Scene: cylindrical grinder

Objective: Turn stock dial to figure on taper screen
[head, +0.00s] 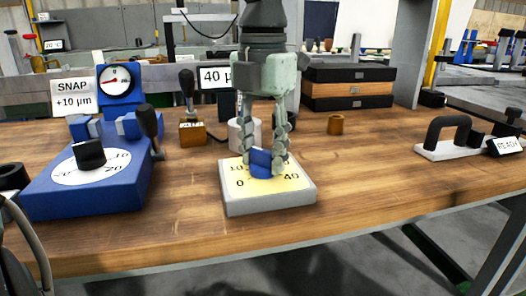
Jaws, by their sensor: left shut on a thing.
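My left gripper (265,162) comes down from above, its fingers shut on a blue knob (261,170). The knob sits on the yellow face of a pale grey dial box (268,203) at the middle front of the bench. The figures 10, 0 and 40 show on that face; the fingers hide part of it, and I cannot tell where the knob points. A screen (216,77) behind the gripper reads "40 µ", its right part hidden by the gripper. My right gripper is not in view.
A blue box (60,195) with a white dial and black knob (89,153) stands left. Behind it are a round gauge (117,81) and a "SNAP +10 µm" sign (72,97). A black-handled piece (450,138) lies right. The bench (370,180) is clear right of the dial box.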

